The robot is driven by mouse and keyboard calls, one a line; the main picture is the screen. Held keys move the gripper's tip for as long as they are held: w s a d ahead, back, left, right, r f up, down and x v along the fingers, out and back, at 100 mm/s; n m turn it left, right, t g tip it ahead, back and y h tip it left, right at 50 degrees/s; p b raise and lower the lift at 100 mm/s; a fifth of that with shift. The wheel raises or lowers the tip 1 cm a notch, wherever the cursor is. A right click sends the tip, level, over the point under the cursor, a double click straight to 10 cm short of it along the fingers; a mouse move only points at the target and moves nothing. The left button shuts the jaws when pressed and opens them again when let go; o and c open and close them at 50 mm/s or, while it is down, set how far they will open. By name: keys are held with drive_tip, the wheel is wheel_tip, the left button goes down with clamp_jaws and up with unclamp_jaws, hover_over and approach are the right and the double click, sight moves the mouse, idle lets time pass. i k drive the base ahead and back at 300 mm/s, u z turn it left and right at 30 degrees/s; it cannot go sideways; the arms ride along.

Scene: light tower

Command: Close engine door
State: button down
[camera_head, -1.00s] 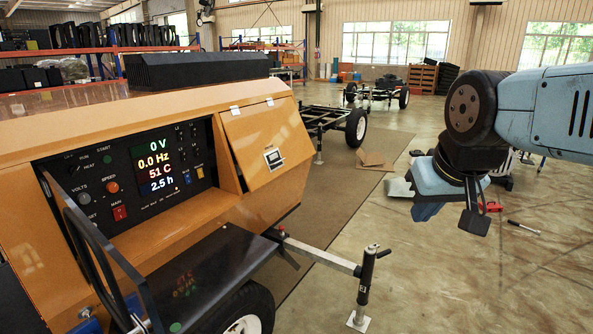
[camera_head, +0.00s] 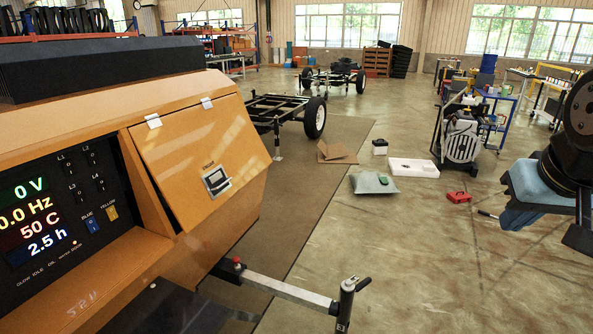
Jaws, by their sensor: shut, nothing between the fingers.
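An orange door (camera_head: 205,160) with a recessed latch (camera_head: 216,180) is on the right part of the orange light tower body (camera_head: 60,112) in the head view. Two pale hinges sit along its top edge. Its lower part stands out from the body, with a gap along its left side, so it looks partly open. My gripper (camera_head: 578,237) is at the right picture edge, far to the right of the door in the picture and apart from it. It is shut and empty, partly cut off by the frame.
A lit control panel (camera_head: 50,205) is left of the door. A metal drawbar (camera_head: 285,288) with an upright jack handle (camera_head: 347,300) juts out below it. Grey bag (camera_head: 374,183), white box (camera_head: 413,168) and red case (camera_head: 459,197) lie on the floor. Floor between drawbar and gripper is clear.

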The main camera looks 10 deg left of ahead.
sight(198, 157)
drive_tip(key=u, duration=0.1)
drive_tip(key=i, duration=1.35)
drive_tip(key=u, duration=0.65)
drive_tip(key=k, duration=0.9)
drive_tip(key=u, duration=0.2)
drive_tip(key=i, duration=0.9)
drive_tip(key=z, duration=0.05)
